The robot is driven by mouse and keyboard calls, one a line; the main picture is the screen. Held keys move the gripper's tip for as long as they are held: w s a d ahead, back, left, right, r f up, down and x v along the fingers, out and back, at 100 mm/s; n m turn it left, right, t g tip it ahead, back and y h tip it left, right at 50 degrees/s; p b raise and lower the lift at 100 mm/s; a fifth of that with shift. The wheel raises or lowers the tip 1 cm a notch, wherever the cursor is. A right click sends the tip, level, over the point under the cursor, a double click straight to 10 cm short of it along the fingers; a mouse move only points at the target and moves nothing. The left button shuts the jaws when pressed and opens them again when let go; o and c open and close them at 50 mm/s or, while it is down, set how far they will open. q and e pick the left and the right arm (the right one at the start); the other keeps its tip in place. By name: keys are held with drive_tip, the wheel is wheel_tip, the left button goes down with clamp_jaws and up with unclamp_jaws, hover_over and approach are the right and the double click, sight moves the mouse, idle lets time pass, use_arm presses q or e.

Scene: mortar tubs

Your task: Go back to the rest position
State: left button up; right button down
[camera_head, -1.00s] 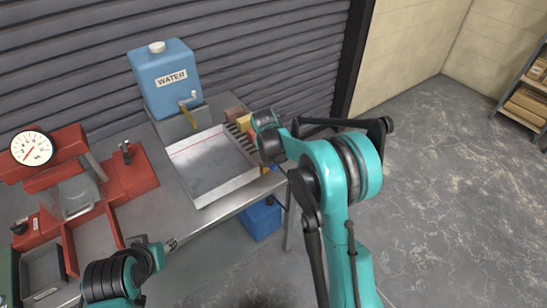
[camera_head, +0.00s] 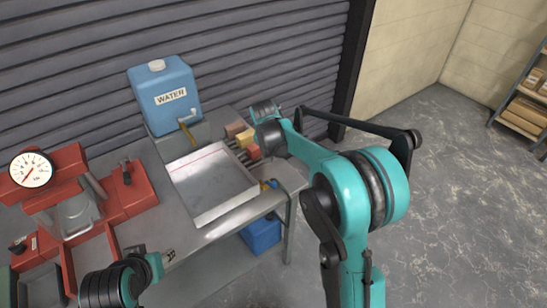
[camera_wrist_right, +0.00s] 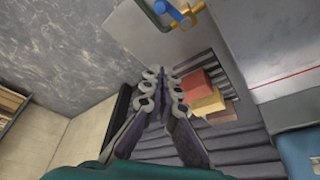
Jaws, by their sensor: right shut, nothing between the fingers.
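My right arm reaches in from the lower right of the head view, its wrist (camera_head: 268,130) near the coloured blocks at the bench's right end. Its fingertips are hard to make out there. In the right wrist view my right gripper (camera_wrist_right: 162,78) is shut and empty, with the blocks beyond and beside it. My left gripper (camera_head: 168,256) is low on the left of the head view, by the bench's front edge. Its fingers are too small to tell whether they are open.
The metal bench holds a red press with a dial (camera_head: 31,170), a blue water tank (camera_head: 165,95) and a shallow metal tray (camera_head: 212,185). Red, yellow and brown blocks (camera_wrist_right: 205,100) sit on a slatted rack. A blue bin (camera_head: 262,235) is below. Open floor lies right.

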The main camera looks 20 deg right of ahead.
drive_tip(key=shift+s+r, duration=0.2)
drive_tip(key=shift+r, duration=0.05)
